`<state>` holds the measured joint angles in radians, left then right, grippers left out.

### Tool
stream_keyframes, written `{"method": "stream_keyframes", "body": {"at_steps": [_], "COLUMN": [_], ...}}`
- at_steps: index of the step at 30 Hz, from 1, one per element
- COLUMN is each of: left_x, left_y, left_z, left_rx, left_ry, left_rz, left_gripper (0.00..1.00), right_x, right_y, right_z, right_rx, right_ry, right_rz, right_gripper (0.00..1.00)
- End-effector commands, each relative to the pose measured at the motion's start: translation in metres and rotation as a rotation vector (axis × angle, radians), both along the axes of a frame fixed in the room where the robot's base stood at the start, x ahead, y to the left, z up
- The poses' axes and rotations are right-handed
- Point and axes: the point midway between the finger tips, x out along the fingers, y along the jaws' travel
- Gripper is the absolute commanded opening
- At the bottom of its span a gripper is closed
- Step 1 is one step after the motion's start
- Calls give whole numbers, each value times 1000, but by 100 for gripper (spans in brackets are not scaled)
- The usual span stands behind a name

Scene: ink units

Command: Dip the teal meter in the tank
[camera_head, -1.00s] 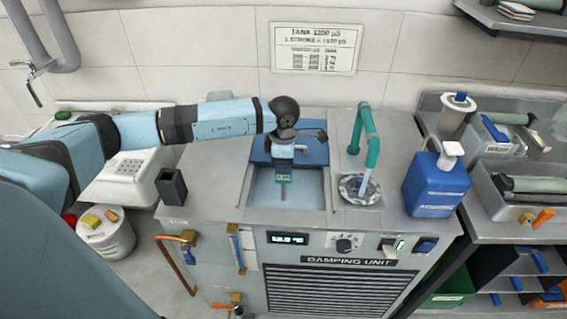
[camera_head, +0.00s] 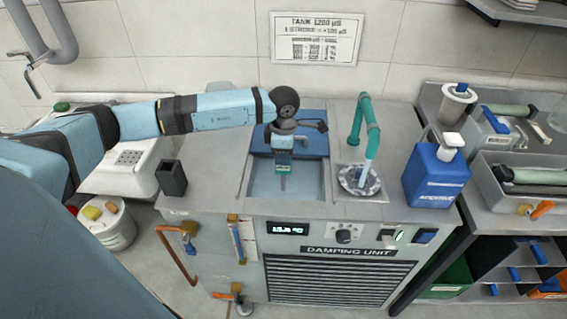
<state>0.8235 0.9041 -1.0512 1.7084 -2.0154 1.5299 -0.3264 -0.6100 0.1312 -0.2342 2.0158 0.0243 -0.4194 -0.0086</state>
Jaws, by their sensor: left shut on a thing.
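The tank (camera_head: 256,182) is a rectangular basin sunk in the grey damping unit, with pale blue liquid in it. A blue lid or panel (camera_head: 314,148) lies across its back part. My left gripper (camera_head: 284,150) comes in from the left and points down over the tank. It is shut on the teal meter (camera_head: 284,168), held upright with its thin grey probe pointing down. The probe is over the liquid area; I cannot tell whether its tip is under the surface. My right gripper is not in view.
A teal tap (camera_head: 372,138) stands right of the tank over a round drain (camera_head: 348,181). A blue bottle (camera_head: 436,178) stands further right. A dark open holder (camera_head: 171,178) stands on the unit's left. A printed sign (camera_head: 314,38) hangs on the wall.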

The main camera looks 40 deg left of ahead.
Motion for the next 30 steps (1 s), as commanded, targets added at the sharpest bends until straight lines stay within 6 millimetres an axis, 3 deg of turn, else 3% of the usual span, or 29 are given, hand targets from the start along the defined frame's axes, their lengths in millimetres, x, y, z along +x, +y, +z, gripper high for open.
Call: {"method": "stream_keyframes", "body": {"at_steps": [8,30], "left_x": [0,0], "left_y": [0,0], "left_z": [5,79], "left_rx": [0,1], "left_ry": [-1,-1], "left_rz": [0,0], "left_gripper": [2,2], "right_x": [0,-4], "right_y": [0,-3], "right_z": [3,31], "right_rx": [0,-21], "right_ry": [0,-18], "right_rz": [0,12], "right_gripper": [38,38]}}
